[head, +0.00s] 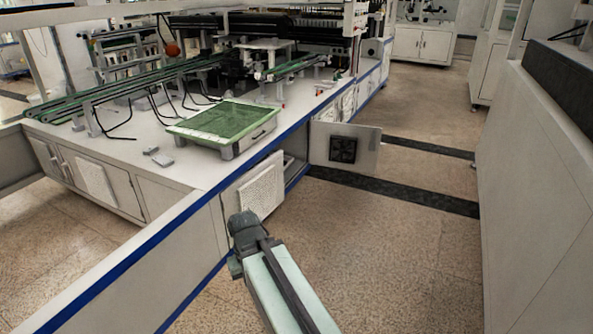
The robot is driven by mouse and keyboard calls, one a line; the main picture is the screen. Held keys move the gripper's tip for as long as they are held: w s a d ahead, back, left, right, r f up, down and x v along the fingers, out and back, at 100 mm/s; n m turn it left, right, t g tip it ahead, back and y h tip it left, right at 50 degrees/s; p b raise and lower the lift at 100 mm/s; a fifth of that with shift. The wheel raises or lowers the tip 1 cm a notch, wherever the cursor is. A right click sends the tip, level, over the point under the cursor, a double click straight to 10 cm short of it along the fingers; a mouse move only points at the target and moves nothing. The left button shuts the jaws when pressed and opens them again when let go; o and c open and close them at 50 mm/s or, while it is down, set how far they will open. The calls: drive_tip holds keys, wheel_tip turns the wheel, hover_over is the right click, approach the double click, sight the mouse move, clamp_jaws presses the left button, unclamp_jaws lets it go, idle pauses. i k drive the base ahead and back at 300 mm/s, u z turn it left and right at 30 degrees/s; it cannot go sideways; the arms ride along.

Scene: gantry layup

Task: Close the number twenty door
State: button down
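A cabinet door (365,152) stands swung open from the front of the long white machine bench, sticking out into the aisle. It is a pale panel with a black square vent on it. No number is legible on it, so I cannot tell if it is number twenty. The cabinet opening (292,165) shows to its left, dark inside. My arm reaches up from the bottom middle. Its end, my gripper (240,228), is in front of a perforated white panel (262,188), left of and nearer than the open door, and appears apart from it. Its fingers cannot be made out.
The bench (170,165) has a blue edge and carries a green-topped tray (222,122) and conveyor rails. A grey machine wall (535,190) bounds the aisle on the right. The speckled floor (400,250) between is clear, crossed by dark strips (395,190).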

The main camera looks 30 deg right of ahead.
sight(261, 190)
drive_tip(key=k, duration=0.6)
drive_tip(key=z, duration=0.85)
drive_tip(key=i, duration=1.95)
drive_tip(key=u, duration=1.6)
drive_tip(key=i, duration=0.5)
